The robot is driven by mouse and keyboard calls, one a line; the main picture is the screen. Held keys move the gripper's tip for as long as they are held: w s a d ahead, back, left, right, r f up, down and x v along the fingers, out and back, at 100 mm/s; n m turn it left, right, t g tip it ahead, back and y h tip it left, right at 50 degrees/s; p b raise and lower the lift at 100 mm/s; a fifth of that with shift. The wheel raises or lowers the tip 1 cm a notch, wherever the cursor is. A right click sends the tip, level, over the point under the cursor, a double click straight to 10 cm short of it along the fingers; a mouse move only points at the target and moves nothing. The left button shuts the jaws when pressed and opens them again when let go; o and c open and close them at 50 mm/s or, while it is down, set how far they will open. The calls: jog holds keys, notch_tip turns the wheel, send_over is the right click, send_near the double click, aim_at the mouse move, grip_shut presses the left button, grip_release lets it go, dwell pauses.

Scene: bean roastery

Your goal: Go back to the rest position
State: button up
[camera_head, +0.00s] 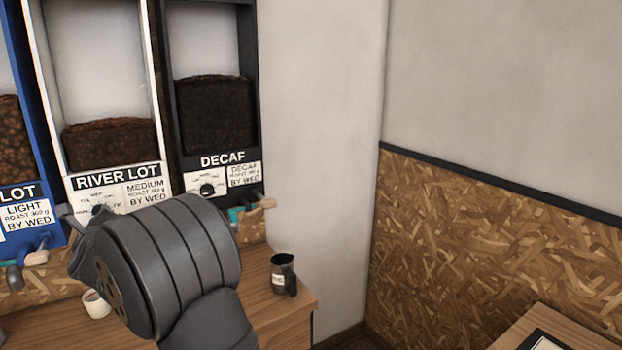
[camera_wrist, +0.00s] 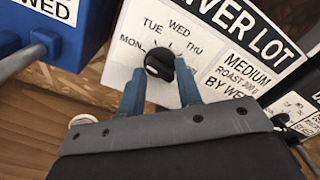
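In the wrist view, the two blue fingers of my gripper (camera_wrist: 160,78) stand apart, with the black day knob (camera_wrist: 159,63) of the River Lot bin between their tips. I see small gaps beside the knob, so the gripper looks open and holds nothing. The knob sits on a white dial plate marked MON, TUE, WED and THU; its exact pointer direction is hard to tell. In the head view, my grey wrist hides the gripper fingers and stands before the lower front of the River Lot bin (camera_head: 115,177).
The Decaf bin (camera_head: 222,158) with its own knob (camera_head: 207,189) stands to the right, a blue bin (camera_head: 50,150) to the left. A dark labelled jug (camera_head: 283,273) stands on the wooden counter (camera_head: 262,322) near its right end. A white cup (camera_head: 96,304) stands left of my wrist.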

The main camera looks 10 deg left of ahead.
jog(key=m, duration=0.7)
dwell(0.4)
jog(key=shift+d, duration=0.1)
dwell(0.4)
jog(key=s+d+n, duration=1)
jog(key=s+d, duration=0.2)
jog(key=x, duration=1.7)
jog(key=shift+f, duration=0.2)
grip_shut()
